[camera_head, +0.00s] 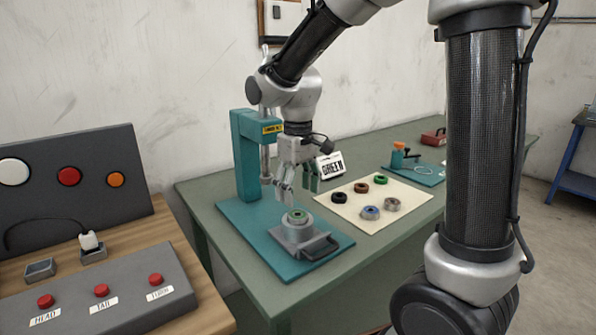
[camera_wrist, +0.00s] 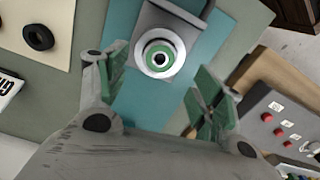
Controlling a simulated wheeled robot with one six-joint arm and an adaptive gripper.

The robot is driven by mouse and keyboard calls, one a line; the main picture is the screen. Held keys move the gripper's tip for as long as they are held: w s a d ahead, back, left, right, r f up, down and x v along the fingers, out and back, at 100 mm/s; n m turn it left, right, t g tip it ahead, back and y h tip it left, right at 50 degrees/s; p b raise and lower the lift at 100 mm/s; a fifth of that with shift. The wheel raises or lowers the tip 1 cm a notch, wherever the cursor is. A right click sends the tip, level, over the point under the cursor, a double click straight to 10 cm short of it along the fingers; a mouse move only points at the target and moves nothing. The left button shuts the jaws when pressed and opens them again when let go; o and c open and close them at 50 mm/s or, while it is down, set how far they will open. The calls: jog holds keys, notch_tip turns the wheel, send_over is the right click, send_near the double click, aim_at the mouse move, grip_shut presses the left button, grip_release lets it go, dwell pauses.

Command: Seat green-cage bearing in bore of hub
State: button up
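The grey hub (camera_head: 298,233) stands on the teal press base (camera_head: 245,222), and also shows in the wrist view (camera_wrist: 187,22). A green ring (camera_head: 297,215) with a pale centre sits at the hub's bore, and the wrist view shows it (camera_wrist: 159,52) roughly centred. It looks like the green-cage bearing; I cannot tell how deep it sits. My gripper (camera_head: 298,187) is above the hub, fingers pointing down. In the wrist view its green-padded fingers (camera_wrist: 160,88) are wide apart with nothing between them.
The cream mat (camera_head: 345,214) at right carries several rings, including another green one (camera_head: 381,180). The teal press column (camera_head: 246,155) stands close behind my gripper. A "GREEN" sign (camera_head: 331,166) stands near the mat. A button console (camera_head: 110,290) is at left.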

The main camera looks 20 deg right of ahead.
aim_at(299, 215)
notch_tip(299, 215, up, 6)
jog(key=s+d+r+m+t, duration=0.2)
jog(key=s+d+m+t, duration=0.2)
jog(key=s+d, duration=1)
jog(key=s+m, duration=0.1)
jog(key=s, duration=0.3)
jog(key=shift+s+d+r, duration=0.15)
jog(key=shift+s+d, duration=0.25)
jog(key=shift+c, duration=0.2)
